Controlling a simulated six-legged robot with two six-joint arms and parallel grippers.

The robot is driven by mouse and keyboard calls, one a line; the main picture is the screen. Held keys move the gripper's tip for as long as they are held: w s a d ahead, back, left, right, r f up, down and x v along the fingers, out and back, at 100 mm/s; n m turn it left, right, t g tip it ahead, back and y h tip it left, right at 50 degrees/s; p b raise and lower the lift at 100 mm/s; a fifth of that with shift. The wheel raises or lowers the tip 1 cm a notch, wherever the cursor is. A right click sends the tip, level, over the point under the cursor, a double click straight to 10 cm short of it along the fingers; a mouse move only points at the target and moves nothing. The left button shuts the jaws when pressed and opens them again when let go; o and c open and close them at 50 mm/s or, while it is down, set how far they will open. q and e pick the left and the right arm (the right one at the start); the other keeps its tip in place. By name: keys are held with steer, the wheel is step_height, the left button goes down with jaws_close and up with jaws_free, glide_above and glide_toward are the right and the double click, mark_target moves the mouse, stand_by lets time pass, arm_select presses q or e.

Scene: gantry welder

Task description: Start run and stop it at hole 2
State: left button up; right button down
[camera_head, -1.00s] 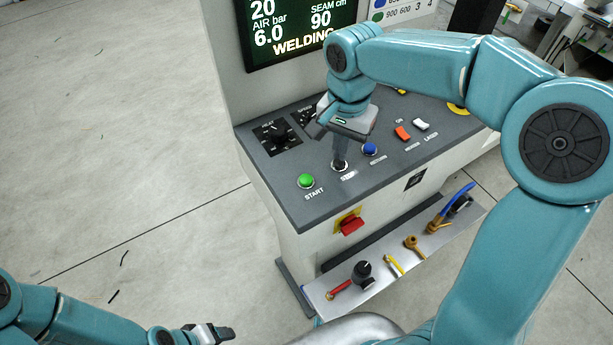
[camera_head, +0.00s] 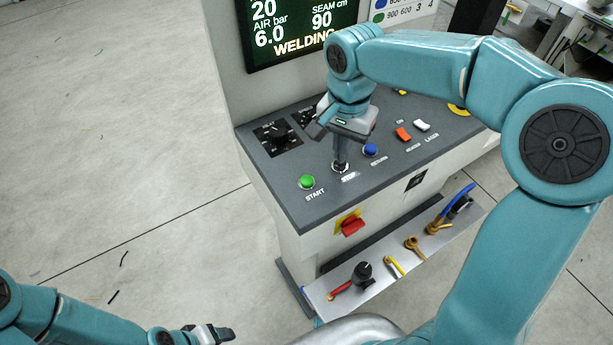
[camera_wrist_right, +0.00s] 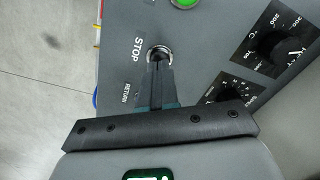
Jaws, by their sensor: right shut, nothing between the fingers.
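The green START button (camera_head: 306,182) is at the panel's near left corner, and its edge shows at the top of the right wrist view (camera_wrist_right: 184,2). My right gripper (camera_head: 340,166) is shut and empty, pointing down over the STOP button's ring. In the right wrist view the shut fingertips (camera_wrist_right: 159,56) cover the middle of the STOP button (camera_wrist_right: 159,49); I cannot tell how far it is pressed. The screen (camera_head: 298,30) reads WELDING, with 20, AIR bar 6.0 and SEAM cm 90. My left gripper (camera_head: 222,333) is low at the left, away from the panel; its jaws are unclear.
The blue RETURN button (camera_head: 370,150) is just right of STOP. A red switch (camera_head: 352,225) and a tool shelf (camera_head: 322,291) are on the front.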

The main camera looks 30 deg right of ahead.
steer(key=shift+f, duration=0.15)
stand_by(0.5)
steer(key=shift+f+b, duration=0.75)
steer(key=shift+f, duration=0.05)
stand_by(5.5)
steer(key=shift+f, duration=0.1)
step_height(320, 180, up, 7)
steer(key=p, duration=0.6)
